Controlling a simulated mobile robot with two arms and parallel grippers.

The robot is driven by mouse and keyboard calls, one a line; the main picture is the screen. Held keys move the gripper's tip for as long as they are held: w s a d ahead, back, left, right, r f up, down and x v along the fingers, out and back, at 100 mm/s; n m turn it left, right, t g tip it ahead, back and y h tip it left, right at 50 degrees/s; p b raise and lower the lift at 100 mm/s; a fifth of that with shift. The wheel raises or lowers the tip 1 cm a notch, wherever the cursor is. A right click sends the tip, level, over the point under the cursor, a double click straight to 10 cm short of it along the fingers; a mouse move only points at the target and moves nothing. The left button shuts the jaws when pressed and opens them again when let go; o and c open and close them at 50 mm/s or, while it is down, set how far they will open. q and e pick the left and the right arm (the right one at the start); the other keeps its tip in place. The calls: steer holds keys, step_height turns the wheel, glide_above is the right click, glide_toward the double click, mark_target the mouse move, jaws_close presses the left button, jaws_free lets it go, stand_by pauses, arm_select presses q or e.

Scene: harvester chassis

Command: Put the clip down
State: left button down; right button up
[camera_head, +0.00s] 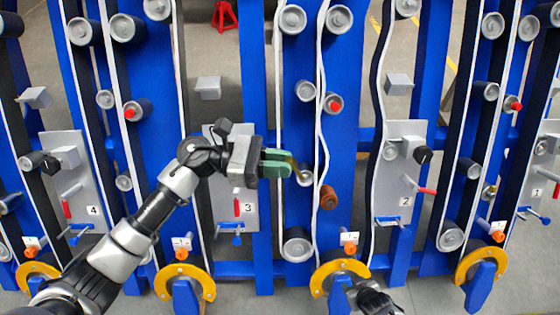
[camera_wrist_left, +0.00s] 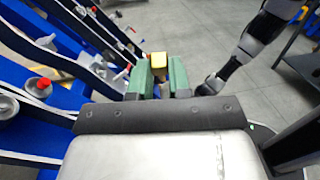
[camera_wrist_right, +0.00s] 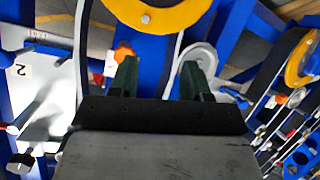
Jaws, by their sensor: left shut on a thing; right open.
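The clip (camera_wrist_left: 158,60) is a small yellow piece between the green fingers of my left gripper (camera_wrist_left: 160,78) in the left wrist view. In the head view my left gripper (camera_head: 280,163) is shut on it, in front of the blue frame between plates 3 and 2. A small brassy end of the clip (camera_head: 301,172) shows past the fingertips, close to a grey roller. I cannot tell whether it touches anything. My right gripper (camera_wrist_right: 160,80) is open and empty in the right wrist view, below a yellow arc. In the head view only a dark part of my right arm shows at the bottom edge.
Blue uprights carry grey rollers and pale belts across the view. Plate 3 (camera_head: 245,208) and plate 2 (camera_head: 393,200) have red and blue handles. A brown-orange knob (camera_head: 328,197) sits beside the clip. Yellow arcs (camera_head: 340,270) stick out low down. Grey floor (camera_wrist_left: 200,35) is open behind.

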steer(key=s+f+m+g, duration=0.1)
steer(key=s+f+g, duration=0.2)
steer(key=s, duration=1)
steer(key=s+f+m+g+h, duration=0.1)
steer(key=s+f+g, duration=0.2)
steer(key=s, duration=1.1)
step_height(320, 180, down, 2)
steer(key=shift+h, duration=0.3)
